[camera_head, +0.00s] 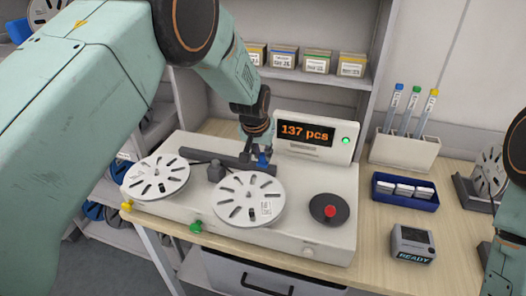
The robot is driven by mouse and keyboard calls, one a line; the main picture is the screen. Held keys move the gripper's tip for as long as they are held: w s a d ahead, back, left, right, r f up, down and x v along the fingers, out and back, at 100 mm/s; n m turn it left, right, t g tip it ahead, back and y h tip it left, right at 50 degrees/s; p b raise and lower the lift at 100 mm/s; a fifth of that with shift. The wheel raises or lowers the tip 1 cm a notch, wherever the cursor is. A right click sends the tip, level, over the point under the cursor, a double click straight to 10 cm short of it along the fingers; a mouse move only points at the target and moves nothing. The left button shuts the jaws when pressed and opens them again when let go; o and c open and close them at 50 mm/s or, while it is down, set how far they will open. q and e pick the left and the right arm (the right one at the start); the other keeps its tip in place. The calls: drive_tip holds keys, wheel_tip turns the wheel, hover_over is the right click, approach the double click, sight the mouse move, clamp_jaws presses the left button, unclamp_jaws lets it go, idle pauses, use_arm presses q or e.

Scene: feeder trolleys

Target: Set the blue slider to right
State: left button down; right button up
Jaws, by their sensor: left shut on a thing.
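The blue slider (263,161) stands near the right end of a dark rail (225,159) on the white reel counter machine (340,226). My left gripper (256,143) points down from above and is shut on the blue slider, whose upper part it partly hides. My right gripper is out of view; only parts of my right arm show at the right edge.
Two white reels (157,177) (249,199) lie on the machine in front of the rail. Behind it, a display (307,133) reads "137 pcs". To the right are a red button (330,211), blue tray (404,202), tube rack (405,151) and small "READY" device (412,243).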

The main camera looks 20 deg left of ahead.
use_arm(q)
drive_tip(key=shift+d, duration=0.15)
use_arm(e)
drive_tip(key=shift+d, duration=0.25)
use_arm(q)
drive_tip(key=c, duration=1.7)
unclamp_jaws()
drive_tip(key=o, duration=0.5)
drive_tip(key=shift+w+d, duration=0.2)
drive_tip(key=shift+a, duration=0.1)
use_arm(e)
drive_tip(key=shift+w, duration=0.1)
use_arm(q)
drive_tip(key=shift+s+a, duration=0.1)
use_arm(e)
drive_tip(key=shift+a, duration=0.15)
